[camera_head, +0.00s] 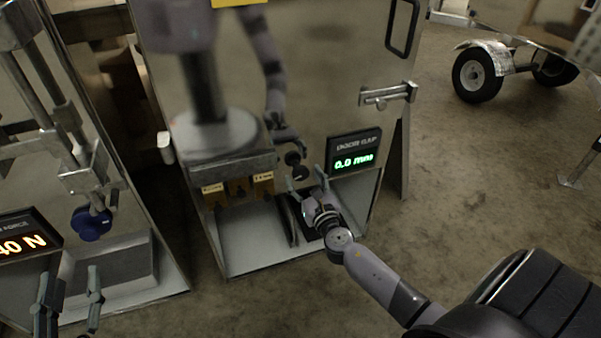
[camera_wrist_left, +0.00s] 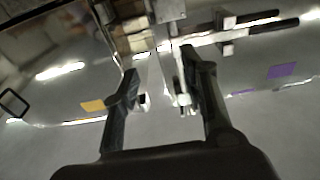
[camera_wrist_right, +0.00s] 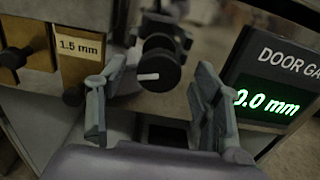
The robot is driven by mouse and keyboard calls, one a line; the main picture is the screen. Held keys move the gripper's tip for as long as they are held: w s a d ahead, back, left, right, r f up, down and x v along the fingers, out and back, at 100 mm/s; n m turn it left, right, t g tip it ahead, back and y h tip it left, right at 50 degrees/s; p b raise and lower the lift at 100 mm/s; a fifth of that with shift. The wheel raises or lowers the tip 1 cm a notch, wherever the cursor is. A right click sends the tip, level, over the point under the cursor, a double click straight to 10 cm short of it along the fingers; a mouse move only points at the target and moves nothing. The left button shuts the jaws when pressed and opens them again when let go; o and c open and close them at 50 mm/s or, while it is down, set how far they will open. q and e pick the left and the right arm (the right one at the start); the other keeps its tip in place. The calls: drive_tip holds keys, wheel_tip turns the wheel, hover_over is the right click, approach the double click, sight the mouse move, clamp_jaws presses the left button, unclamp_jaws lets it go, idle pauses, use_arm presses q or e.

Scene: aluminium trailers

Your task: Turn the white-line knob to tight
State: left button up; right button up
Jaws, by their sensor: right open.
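The black knob with a white line (camera_wrist_right: 158,68) sits just beyond the fingertips in the right wrist view, its white line lying nearly level and pointing left. The knob also shows in the head view as a small dark round shape (camera_head: 297,165). My right gripper (camera_head: 307,184) is open in front of the knob, and the right wrist view shows its fingers apart, low on either side of the knob, with nothing between them. My left gripper (camera_head: 70,284) is open and empty at the lower left, well away from this knob.
A display (camera_head: 354,151) right of the knob reads 0.0 mm. Brass blocks with labels (camera_head: 238,187) hang to its left. A blue knob (camera_head: 92,222) and a force display (camera_head: 24,237) are near my left gripper. A wheeled trailer (camera_head: 476,75) stands at the back right.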

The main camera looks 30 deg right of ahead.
sight(302, 174)
use_arm(q)
drive_tip(key=shift+s+d+r+t, duration=0.1)
drive_tip(key=shift+r+t, duration=0.4)
drive_tip(key=shift+r, duration=0.35)
use_arm(e)
drive_tip(key=shift+x, duration=1.6)
drive_tip(key=c, duration=1.1)
drive_tip(key=shift+c, duration=0.3)
